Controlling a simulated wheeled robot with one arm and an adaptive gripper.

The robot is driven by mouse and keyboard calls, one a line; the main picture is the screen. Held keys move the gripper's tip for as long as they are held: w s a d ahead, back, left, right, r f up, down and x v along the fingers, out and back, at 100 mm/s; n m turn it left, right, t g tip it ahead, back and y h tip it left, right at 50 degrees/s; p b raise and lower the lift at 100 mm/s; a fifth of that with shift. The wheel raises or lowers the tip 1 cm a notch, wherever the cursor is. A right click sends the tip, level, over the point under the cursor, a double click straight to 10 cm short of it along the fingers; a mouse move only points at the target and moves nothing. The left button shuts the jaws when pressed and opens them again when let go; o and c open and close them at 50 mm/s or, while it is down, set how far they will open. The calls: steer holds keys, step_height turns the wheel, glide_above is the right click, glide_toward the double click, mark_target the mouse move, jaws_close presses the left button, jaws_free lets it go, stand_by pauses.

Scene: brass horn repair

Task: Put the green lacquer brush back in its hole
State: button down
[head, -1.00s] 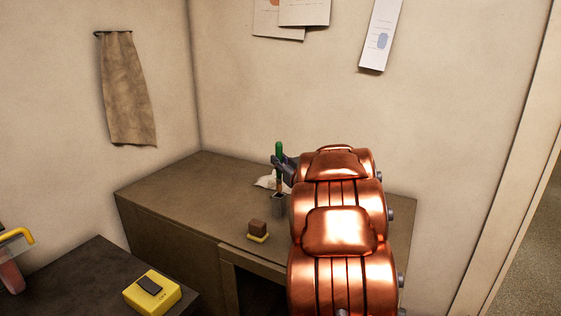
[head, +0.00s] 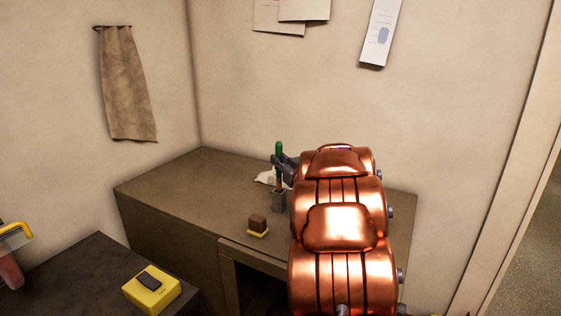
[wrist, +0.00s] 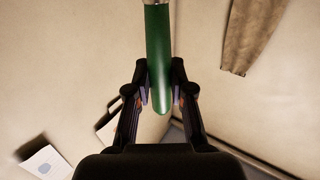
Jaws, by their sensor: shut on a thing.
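The green lacquer brush (head: 279,149) stands upright over the desk, its green handle at the top and a brownish lower part below. My gripper (head: 283,163) is shut on the green handle. In the wrist view, the handle (wrist: 159,60) runs between the two fingers of my gripper (wrist: 161,88). My copper arm hides the desk to the right.
A white crumpled cloth (head: 266,177) lies behind the holder. A brown block on a yellow base (head: 258,225) sits in front of it. A yellow box (head: 151,290) is on the dark table at left front. The desk's left part (head: 190,185) is clear.

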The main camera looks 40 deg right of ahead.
steer(key=shift+r+p, duration=0.55)
steer(key=shift+r, duration=0.15)
stand_by(1.5)
steer(key=shift+f+b, duration=0.3)
steer(key=shift+f, duration=0.45)
steer(key=c, duration=0.9)
jaws_free()
steer(key=shift+f, duration=0.1)
steer(key=shift+c, duration=0.2)
